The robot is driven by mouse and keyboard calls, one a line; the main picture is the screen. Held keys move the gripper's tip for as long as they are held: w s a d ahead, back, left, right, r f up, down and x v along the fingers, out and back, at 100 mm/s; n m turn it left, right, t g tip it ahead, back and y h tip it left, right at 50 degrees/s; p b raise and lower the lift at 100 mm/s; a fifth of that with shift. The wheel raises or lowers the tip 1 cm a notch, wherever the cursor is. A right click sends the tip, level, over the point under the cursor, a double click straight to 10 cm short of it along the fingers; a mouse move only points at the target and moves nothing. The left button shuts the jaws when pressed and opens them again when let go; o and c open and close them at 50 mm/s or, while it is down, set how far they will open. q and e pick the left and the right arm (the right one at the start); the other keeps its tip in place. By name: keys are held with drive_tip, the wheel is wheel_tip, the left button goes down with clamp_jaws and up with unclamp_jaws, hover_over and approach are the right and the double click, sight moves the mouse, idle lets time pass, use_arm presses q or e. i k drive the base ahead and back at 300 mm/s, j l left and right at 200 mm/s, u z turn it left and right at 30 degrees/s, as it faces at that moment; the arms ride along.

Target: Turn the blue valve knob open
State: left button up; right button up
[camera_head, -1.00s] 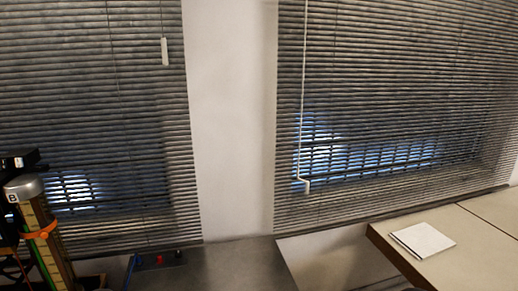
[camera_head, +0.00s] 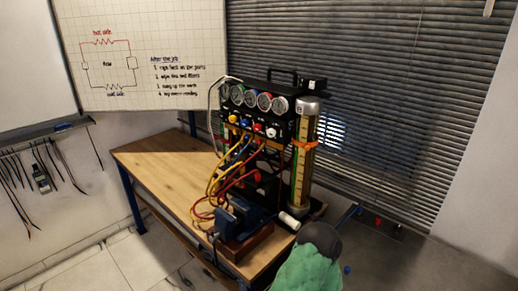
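The gauge rig (camera_head: 262,114) stands on a wooden workbench and has a row of several round gauges. Below the gauges is a row of valve knobs. The blue valve knob (camera_head: 245,122) sits between a yellow knob (camera_head: 233,119) on its left and a red knob (camera_head: 258,127) on its right. A white knob (camera_head: 272,132) is at the right end. The blue knob is small in view, so I cannot tell how far it is turned. Neither of my grippers is in view.
Yellow and red hoses (camera_head: 215,185) hang in front of the rig. A blue vise (camera_head: 240,220) is at the bench's front right. A tall cylinder (camera_head: 302,160) stands right of the rig. A green, dark-topped object (camera_head: 308,268) is in the foreground. The workbench's left part (camera_head: 150,165) is clear.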

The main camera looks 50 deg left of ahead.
sight(244, 123)
drive_tip(key=u, duration=1.85)
